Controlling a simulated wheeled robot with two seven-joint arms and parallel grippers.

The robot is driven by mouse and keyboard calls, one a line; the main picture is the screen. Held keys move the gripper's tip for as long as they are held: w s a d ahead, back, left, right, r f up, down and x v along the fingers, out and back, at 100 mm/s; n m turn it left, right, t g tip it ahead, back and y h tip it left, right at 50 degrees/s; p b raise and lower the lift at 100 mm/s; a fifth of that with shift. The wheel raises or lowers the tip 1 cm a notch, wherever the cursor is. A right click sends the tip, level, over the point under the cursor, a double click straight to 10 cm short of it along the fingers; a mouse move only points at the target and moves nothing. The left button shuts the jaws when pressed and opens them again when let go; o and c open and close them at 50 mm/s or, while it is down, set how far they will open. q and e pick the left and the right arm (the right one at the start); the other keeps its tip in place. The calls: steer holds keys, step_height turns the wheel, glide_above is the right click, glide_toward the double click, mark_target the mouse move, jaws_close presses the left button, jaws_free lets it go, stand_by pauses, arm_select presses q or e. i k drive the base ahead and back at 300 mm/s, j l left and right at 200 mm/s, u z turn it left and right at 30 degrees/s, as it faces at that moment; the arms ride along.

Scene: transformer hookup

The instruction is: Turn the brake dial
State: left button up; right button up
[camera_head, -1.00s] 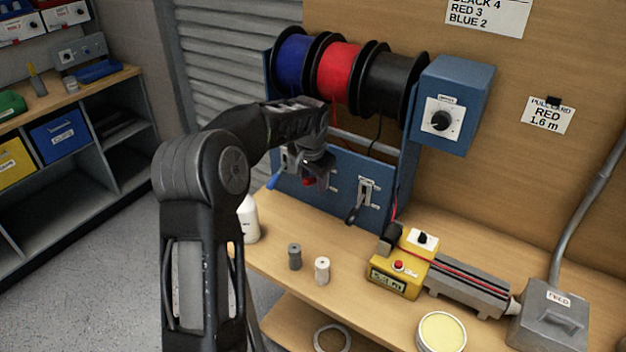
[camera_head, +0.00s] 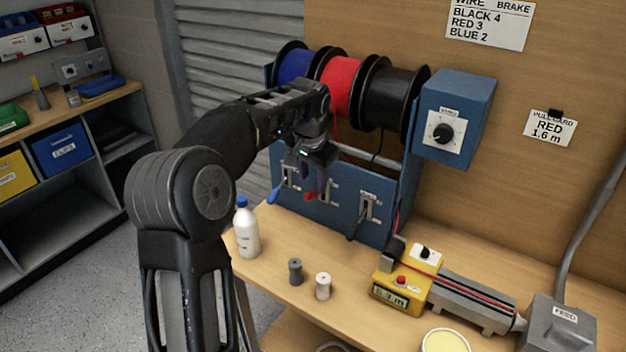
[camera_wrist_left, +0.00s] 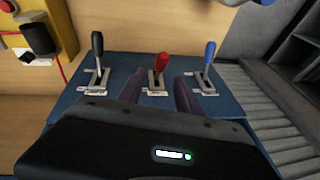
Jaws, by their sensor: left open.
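The brake dial (camera_head: 443,134) is a black knob on a white plate on the front of a blue box (camera_head: 458,100), right of the wire spools. A wall card (camera_head: 489,22) reads wire and brake: black 4, red 3, blue 2. My left gripper (camera_head: 316,180) is in front of the blue lever panel (camera_head: 345,195), left of and below the dial. In the left wrist view its two fingers (camera_wrist_left: 158,95) are apart, with the red lever (camera_wrist_left: 158,72) showing between them. I cannot tell if they touch it. The dial is not in the wrist view. My right gripper is not seen.
Blue, red (camera_head: 342,85) and black spools hang above the panel. A white bottle (camera_head: 245,228), two small spools (camera_head: 323,286), a yellow meter (camera_head: 405,283) and a grey box (camera_head: 557,325) stand on the bench. A pull card (camera_head: 549,128) reads red 1.6 m.

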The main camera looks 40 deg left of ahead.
mark_target(443, 133)
steer(key=k, duration=1)
